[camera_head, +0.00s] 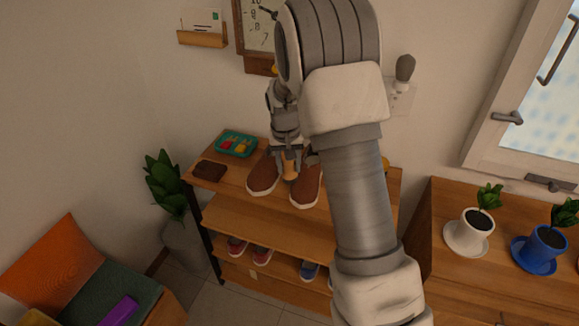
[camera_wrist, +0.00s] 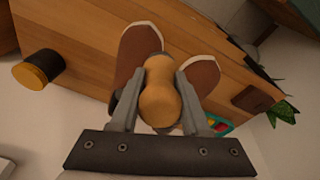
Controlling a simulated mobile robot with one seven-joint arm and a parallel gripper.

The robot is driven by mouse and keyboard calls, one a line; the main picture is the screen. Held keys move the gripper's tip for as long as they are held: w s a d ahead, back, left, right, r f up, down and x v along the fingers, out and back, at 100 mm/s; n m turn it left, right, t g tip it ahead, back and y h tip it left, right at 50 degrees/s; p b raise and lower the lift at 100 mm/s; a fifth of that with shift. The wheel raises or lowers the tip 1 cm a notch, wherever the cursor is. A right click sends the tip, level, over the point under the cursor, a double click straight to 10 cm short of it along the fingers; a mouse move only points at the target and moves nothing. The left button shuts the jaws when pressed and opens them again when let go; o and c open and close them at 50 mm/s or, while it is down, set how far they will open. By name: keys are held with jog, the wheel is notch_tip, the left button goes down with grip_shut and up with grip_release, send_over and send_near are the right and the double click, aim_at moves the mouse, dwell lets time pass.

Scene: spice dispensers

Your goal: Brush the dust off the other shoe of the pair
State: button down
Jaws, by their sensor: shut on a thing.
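A pair of brown shoes with pale soles stands on the top shelf. In the head view the left shoe (camera_head: 262,177) and right shoe (camera_head: 306,188) are side by side; in the wrist view they appear swapped, as the right-hand shoe (camera_wrist: 203,73) and left-hand shoe (camera_wrist: 134,52). My gripper (camera_head: 289,152) is over the shoes, shut on a rounded tan wooden handle (camera_wrist: 160,92), which looks like the brush's; it also shows in the head view (camera_head: 290,169). The bristles are hidden, so I cannot tell whether they touch a shoe. No dust can be made out.
The shelf (camera_head: 225,187) also holds a teal tray (camera_head: 236,144), a brown wallet-like item (camera_head: 209,171) and a yellow-and-black jar (camera_wrist: 38,69). Lower shelves hold red shoes (camera_head: 262,256) and blue shoes (camera_head: 309,270). A plant (camera_head: 164,184) stands left.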

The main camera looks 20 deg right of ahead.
jog(key=shift+s+a+r+p, duration=0.1)
jog(key=shift+r+p, duration=0.1)
jog(key=shift+r, duration=0.25)
jog(key=shift+s+r+p, duration=0.1)
jog(key=shift+r+p, duration=0.05)
jog(key=shift+r, duration=0.3)
jog(key=shift+s+a+r+p, duration=0.15)
jog(key=shift+r+p, duration=0.3)
jog(key=shift+r, duration=0.35)
jog(key=shift+s+r+p, duration=0.1)
jog(key=shift+r+p, duration=0.35)
jog(key=shift+r, duration=0.3)
jog(key=shift+f, duration=0.1)
